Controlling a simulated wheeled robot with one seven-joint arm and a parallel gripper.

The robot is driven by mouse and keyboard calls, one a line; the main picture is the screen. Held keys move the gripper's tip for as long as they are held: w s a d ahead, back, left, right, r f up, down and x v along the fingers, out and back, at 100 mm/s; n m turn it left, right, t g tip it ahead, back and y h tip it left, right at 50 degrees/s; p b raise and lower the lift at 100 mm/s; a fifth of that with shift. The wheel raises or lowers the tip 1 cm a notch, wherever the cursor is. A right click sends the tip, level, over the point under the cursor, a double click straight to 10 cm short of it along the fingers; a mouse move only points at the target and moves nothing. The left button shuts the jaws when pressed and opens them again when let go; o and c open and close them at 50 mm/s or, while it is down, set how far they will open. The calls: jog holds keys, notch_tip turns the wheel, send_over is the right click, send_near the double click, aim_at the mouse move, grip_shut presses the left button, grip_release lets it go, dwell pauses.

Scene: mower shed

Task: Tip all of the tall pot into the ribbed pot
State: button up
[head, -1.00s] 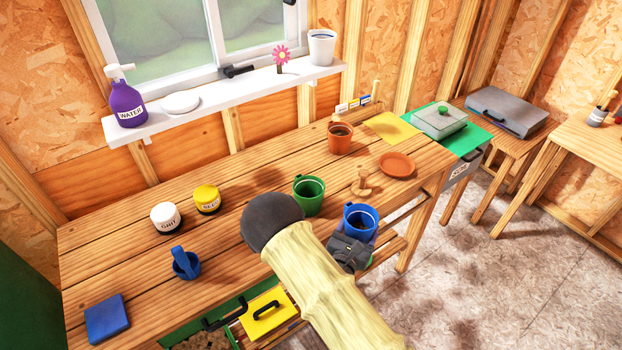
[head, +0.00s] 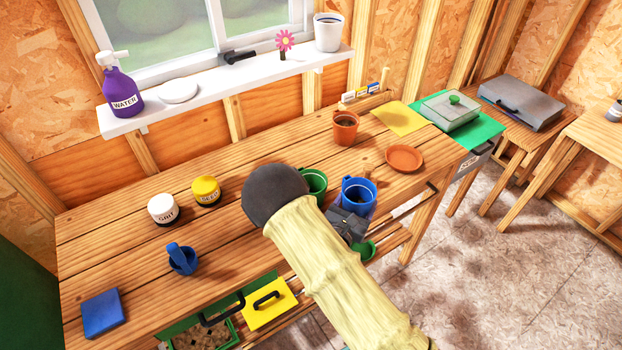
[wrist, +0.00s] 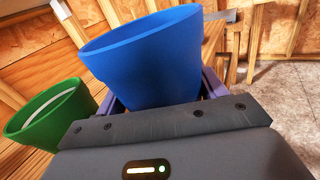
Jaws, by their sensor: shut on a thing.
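My gripper (head: 350,218) is shut on a blue pot (head: 359,196), which looks like the tall pot. It holds the pot near the bench's front edge, roughly upright, with dark contents inside. In the wrist view the blue pot (wrist: 150,62) fills the middle between the jaws and its inside is hidden. A green pot (head: 317,182) stands just left of it, partly covered by my arm; it also shows at left in the wrist view (wrist: 50,118). A terracotta pot (head: 345,128) with dark contents stands farther back. I cannot make out ribs on either pot.
A terracotta saucer (head: 404,158) lies right of the blue pot, and a small wooden object is mostly hidden behind it. White (head: 162,209) and yellow (head: 206,191) jars and a blue scoop (head: 182,259) stand to the left.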

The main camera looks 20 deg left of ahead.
aim_at(346, 179)
jog(key=shift+w+a+r+n+p, duration=0.1)
jog(key=shift+a+r+n+p, duration=0.15)
jog(key=shift+n, duration=0.3)
jog(key=shift+a+n+p, duration=0.15)
jog(key=shift+n+p, duration=0.15)
jog(key=shift+n, duration=0.25)
jog(key=shift+a+r+n+p, duration=0.35)
jog(key=shift+r+n+p, duration=0.15)
jog(key=shift+n, duration=0.4)
jog(key=r+n+p, duration=0.1)
jog(key=r+p, duration=0.1)
jog(key=a+r+n+p, duration=0.1)
jog(key=r, duration=0.1)
jog(key=shift+w+r+p, duration=0.15)
jog(key=shift+r+p, duration=0.15)
jog(key=shift+p, duration=0.1)
jog(key=shift+w+a+r+n+p, duration=0.1)
jog(key=shift+a+r+n+p, duration=0.25)
jog(key=shift+r+p, duration=0.15)
jog(key=shift+a+r+n+p, duration=0.2)
jog(key=shift+r+n+p, duration=0.2)
jog(key=shift+r, duration=0.1)
jog(key=shift+f, duration=0.3)
jog(key=shift+n, duration=0.25)
jog(key=shift+f+n, duration=0.2)
jog(key=shift+n, duration=0.8)
jog(key=shift+a, duration=0.1)
